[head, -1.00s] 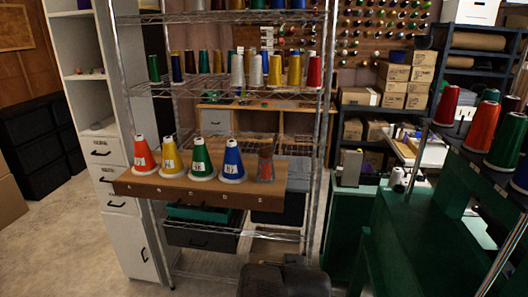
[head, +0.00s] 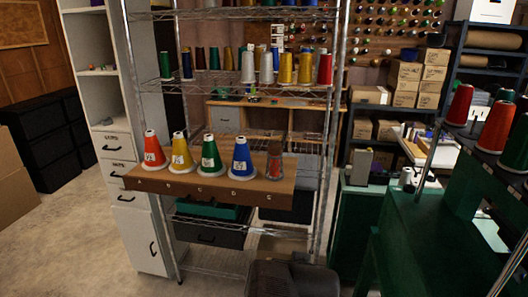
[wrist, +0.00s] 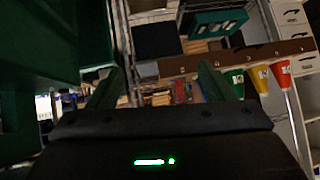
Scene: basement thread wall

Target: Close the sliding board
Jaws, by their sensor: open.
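The sliding board (head: 215,190), brown wood with letters along its front edge, sticks out from the front of a wire rack in the head view. A red cone (head: 154,150), a yellow cone (head: 180,154), a green cone (head: 209,156) and a blue cone (head: 240,158) stand upright on it, with a darker reddish spool (head: 274,163) at the right end. In the wrist view the board's edge (wrist: 240,56) crosses beyond my gripper (wrist: 160,88). My gripper's fingers are wide apart with nothing between them, and it looks apart from the board.
The wire rack's chrome posts (head: 327,130) flank the board. A white cabinet (head: 138,235) stands to the left. Green machinery (head: 420,235) with several cones stands at the right. Below the board are a green bin (head: 208,210) and dark drawers. Bare floor lies at the left.

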